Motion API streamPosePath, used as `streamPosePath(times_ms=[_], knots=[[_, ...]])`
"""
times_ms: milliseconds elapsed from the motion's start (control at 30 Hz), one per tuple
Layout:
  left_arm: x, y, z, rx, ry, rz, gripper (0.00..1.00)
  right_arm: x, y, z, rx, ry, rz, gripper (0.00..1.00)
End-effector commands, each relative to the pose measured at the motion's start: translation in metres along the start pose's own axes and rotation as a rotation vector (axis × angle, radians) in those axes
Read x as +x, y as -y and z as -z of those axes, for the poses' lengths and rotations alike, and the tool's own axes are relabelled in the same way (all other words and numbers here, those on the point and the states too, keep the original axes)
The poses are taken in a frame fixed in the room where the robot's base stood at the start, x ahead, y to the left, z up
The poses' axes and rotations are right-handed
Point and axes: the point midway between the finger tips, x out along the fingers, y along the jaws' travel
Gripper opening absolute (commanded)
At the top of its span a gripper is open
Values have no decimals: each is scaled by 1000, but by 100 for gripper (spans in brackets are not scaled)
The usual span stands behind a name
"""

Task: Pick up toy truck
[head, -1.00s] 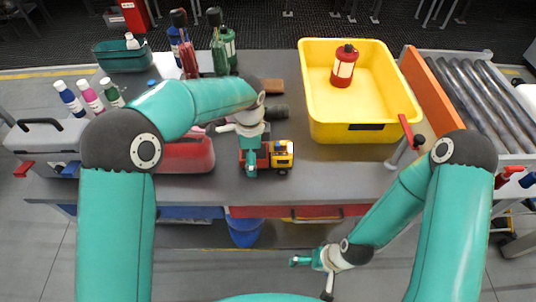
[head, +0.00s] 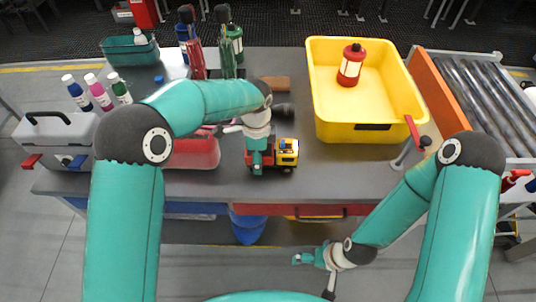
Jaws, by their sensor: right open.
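The toy truck (head: 287,154), red with a yellow cab, stands on the grey table near its front edge. My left gripper (head: 257,160) reaches down over the truck's left, rear part, with a teal finger in front of its side. The gripper hides part of the truck, and I cannot tell whether its fingers are closed on it. The truck appears to rest on the table. My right gripper (head: 312,277) is open and empty, low in front of the table, well away from the truck.
Tall bottles (head: 229,45) and a dark cylinder (head: 283,110) are behind. A roller conveyor (head: 480,95) is at the right.

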Motion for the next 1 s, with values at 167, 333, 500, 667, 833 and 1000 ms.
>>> streamPosePath(times_ms=[167, 333, 500, 667, 833, 1000], knots=[[-4, 0, 0, 0, 0, 2, 29, 0, 0, 0, 0, 0, 0, 100], [-17, 1, 0, 0, 0, 3, 29, 2, -1, 0, 0, 0, 0, 100], [-45, 1, 1, 1, -2, 5, 29, 5, -2, 0, 0, 0, 0, 100], [-89, 2, 1, 0, -4, 9, 29, 6, -2, 0, 0, 0, 0, 100], [-137, 1, 2, 1, -3, 6, 29, 4, -2, 0, 0, 0, 0, 100], [-174, 1, 2, 1, -2, 4, 29, 0, 0, 0, 0, 0, 0, 100]])
